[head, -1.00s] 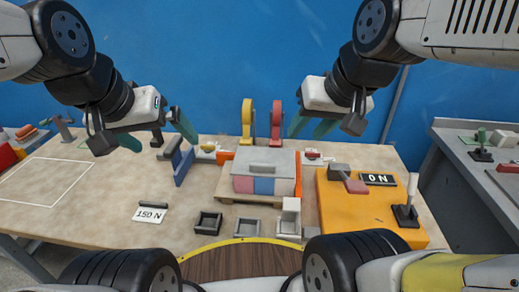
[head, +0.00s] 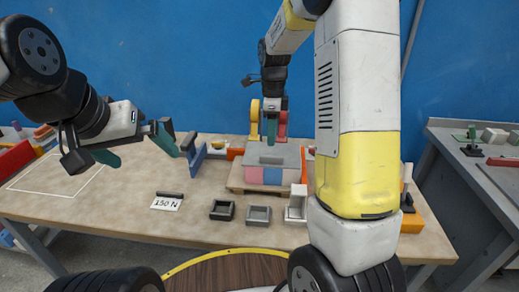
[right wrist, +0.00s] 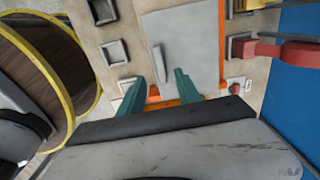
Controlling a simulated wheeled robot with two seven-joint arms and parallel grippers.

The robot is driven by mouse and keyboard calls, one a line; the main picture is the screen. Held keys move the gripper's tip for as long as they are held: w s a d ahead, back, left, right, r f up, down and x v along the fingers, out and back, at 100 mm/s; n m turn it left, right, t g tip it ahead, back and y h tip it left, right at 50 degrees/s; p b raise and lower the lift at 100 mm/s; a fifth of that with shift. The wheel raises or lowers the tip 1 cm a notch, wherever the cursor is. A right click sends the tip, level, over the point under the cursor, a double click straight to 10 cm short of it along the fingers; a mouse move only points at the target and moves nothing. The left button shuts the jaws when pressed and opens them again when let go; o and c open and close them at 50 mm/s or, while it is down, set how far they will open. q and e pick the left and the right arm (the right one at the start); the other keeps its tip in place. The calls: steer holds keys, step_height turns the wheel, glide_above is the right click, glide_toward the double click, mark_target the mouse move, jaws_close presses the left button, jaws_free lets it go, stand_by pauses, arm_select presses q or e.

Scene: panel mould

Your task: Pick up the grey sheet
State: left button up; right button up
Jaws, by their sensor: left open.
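The grey sheet (head: 287,155) lies flat on top of a block with pink and blue faces, near the middle of the table. It has a raised grey bar handle. In the right wrist view the sheet (right wrist: 193,45) fills the centre, with its handle (right wrist: 159,64) beyond the fingertips. My right gripper (head: 270,137) is above the sheet, its green fingers apart in the right wrist view (right wrist: 158,88) with nothing between them. Contact with the handle cannot be told. My left gripper (head: 149,158) is open and empty over the left of the table.
Small grey trays (head: 258,215) and a 150 N card (head: 166,204) lie in front. A blue upright piece (head: 194,158) stands left of the block. Yellow (head: 254,119) and red (head: 282,124) clamps stand behind. My right arm hides much of the orange box.

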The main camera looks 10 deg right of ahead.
mark_target(271, 156)
step_height(271, 156, down, 8)
steer(key=shift+d+r, duration=0.1)
jaws_close()
stand_by(0.4)
